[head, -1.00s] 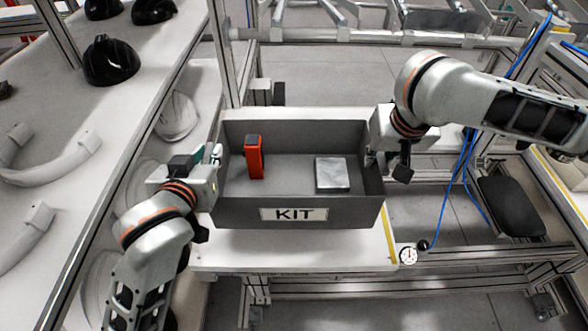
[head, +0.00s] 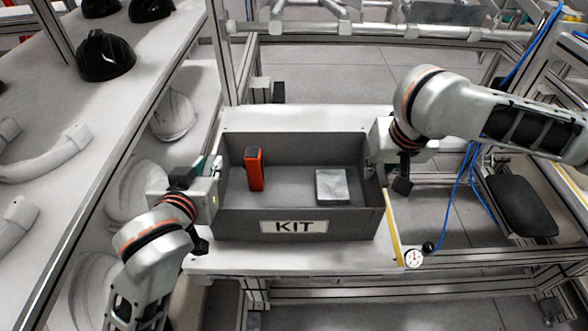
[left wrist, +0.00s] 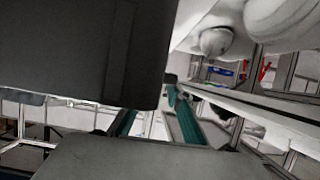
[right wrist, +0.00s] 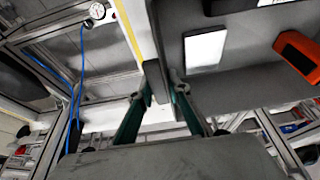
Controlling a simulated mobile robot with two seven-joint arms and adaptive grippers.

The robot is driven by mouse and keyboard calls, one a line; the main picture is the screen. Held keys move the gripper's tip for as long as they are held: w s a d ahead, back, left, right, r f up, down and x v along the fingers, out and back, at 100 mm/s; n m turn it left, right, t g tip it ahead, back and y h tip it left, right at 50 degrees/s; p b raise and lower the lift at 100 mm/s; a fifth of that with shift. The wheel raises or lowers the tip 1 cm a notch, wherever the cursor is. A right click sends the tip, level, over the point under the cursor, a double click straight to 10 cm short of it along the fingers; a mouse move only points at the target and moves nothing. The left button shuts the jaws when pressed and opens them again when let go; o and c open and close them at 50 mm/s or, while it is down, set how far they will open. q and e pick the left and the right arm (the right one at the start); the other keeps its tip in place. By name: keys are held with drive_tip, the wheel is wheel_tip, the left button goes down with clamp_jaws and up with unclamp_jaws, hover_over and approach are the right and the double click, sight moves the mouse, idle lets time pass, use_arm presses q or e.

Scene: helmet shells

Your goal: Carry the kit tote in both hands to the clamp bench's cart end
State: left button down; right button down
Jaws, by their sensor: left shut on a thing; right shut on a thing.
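The grey kit tote (head: 243,222) with a KIT label is in the middle of the head view, over a white bench top (head: 270,118). I cannot tell whether it touches the top. An orange-red tool (head: 254,172) stands inside at the left and a pale flat block (head: 332,186) lies inside at the right. My left gripper (head: 216,186) is shut on the tote's left wall. My right gripper (head: 371,165) is shut on its right wall; the right wrist view shows the fingers (right wrist: 158,92) closed around the wall edge. The left fingertips are partly hidden.
A white shelf (head: 60,120) with black helmet shells (head: 105,57) runs along the left. White shells stand on a lower level. A pressure gauge (head: 414,257) and blue hose (head: 459,190) are at the bench's right. Metal framing (head: 400,290) crosses the front.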

use_arm(q)
drive_tip(key=shift+a+f, duration=0.15)
drive_tip(key=shift+f, duration=0.1)
use_arm(e)
drive_tip(key=shift+d+f, duration=0.1)
drive_tip(key=shift+f, duration=0.3)
use_arm(q)
drive_tip(key=c, duration=2.1)
unclamp_jaws()
drive_tip(key=shift+f, duration=0.1)
use_arm(e)
drive_tip(key=c, duration=2.1)
unclamp_jaws()
use_arm(q)
drive_tip(key=shift+o, duration=1)
use_arm(e)
drive_tip(key=shift+o, duration=1)
drive_tip(key=shift+r, duration=0.1)
